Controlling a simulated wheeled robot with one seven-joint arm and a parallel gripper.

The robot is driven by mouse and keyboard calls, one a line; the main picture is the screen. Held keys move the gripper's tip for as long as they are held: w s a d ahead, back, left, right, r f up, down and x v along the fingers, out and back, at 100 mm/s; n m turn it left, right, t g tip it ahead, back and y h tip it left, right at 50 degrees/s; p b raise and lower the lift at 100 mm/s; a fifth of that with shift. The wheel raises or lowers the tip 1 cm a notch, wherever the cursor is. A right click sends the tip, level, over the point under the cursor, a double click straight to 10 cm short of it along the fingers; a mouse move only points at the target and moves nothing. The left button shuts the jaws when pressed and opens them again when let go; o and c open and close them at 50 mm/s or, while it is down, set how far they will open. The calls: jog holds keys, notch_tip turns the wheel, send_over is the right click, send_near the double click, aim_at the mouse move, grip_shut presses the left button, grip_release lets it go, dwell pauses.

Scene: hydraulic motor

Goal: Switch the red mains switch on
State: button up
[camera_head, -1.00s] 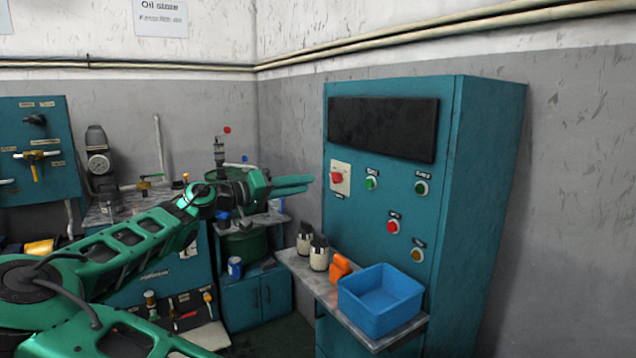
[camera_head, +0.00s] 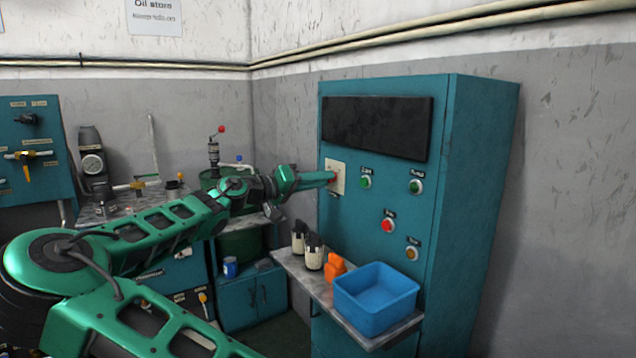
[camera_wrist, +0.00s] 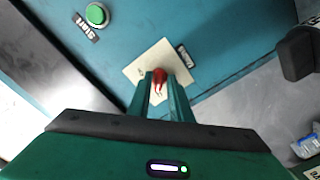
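The red mains switch (camera_wrist: 159,76) sits on a cream plate (camera_head: 340,168) at the upper left of the teal control cabinet's front. My gripper (camera_head: 331,178) reaches from the left, with its fingertips at the plate. In the wrist view my gripper's two fingers (camera_wrist: 160,82) stand on either side of the red knob, very close to it. I cannot tell whether both fingers touch the knob. In the head view the fingers hide most of the knob.
The cabinet (camera_head: 482,200) carries green buttons (camera_head: 365,182), a red button (camera_head: 387,226) and an amber one (camera_head: 412,254). Below, a shelf holds a blue bin (camera_head: 375,300), an orange object (camera_head: 335,266) and dark-topped containers (camera_head: 314,256).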

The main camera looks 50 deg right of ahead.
grip_shut()
jog(key=shift+f+m, duration=0.1)
jog(key=shift+m, duration=0.2)
jog(key=shift+w+m, duration=0.15)
jog(key=shift+m, duration=8.45)
jog(key=shift+o, duration=2.2)
grip_release()
jog(key=shift+f, duration=0.1)
